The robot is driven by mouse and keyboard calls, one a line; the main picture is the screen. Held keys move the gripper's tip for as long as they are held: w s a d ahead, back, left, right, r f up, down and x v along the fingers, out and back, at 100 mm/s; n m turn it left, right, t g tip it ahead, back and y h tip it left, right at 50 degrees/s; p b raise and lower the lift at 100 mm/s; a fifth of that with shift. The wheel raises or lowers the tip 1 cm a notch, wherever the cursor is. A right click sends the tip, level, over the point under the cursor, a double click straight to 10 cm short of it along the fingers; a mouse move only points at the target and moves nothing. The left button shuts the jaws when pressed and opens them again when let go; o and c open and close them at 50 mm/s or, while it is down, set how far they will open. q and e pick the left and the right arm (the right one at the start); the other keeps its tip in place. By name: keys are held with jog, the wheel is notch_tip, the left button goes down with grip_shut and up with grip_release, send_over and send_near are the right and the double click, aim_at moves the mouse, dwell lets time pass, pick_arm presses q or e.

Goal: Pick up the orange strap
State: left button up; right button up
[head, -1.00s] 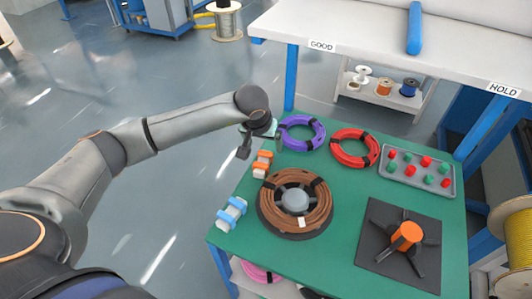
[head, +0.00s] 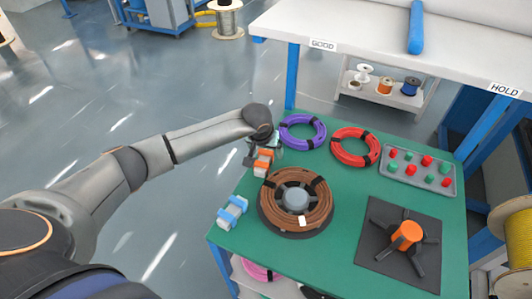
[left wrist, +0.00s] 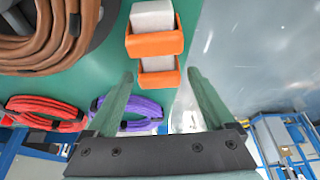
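Two orange straps (head: 264,155) wrap a pale block (head: 260,171) near the left edge of the green table. In the left wrist view the orange strap (left wrist: 155,43) nearer the brown coil and a second orange strap (left wrist: 160,79) circle the pale block (left wrist: 153,18). My left gripper (head: 262,144) is at the far end of the block and hides part of it in the head view. In the left wrist view the left gripper (left wrist: 161,78) is open, its green fingers apart with the nearer strap end between their tips. Contact cannot be told. My right gripper is out of view.
A brown cable coil (head: 271,213) lies right of the block. A blue-strapped pale block (head: 231,212) sits nearer the front. Purple (head: 288,135) and red (head: 340,148) coils lie behind. A parts tray (head: 443,191) and an orange-hubbed stand (head: 407,236) are at the right.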

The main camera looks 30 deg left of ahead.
pick_arm(q)
jog(key=c, duration=1.3)
jog(key=shift+o, duration=0.2)
jog(key=shift+r, duration=0.15)
jog(key=shift+r, duration=0.6)
jog(key=v, duration=0.3)
jog(key=s+v, duration=0.1)
jog(key=v, duration=0.2)
jog(key=d+v, duration=0.1)
jog(key=v, duration=0.2)
jog(key=shift+s+f, duration=0.2)
jog(key=shift+f, duration=0.05)
jog(key=s+d+r+b, duration=0.1)
jog(key=s+d+r, duration=0.1)
jog(key=s, duration=0.6)
jog(key=shift+s+d+r, duration=0.3)
jog(key=shift+d+r, duration=0.05)
jog(key=shift+r, duration=0.55)
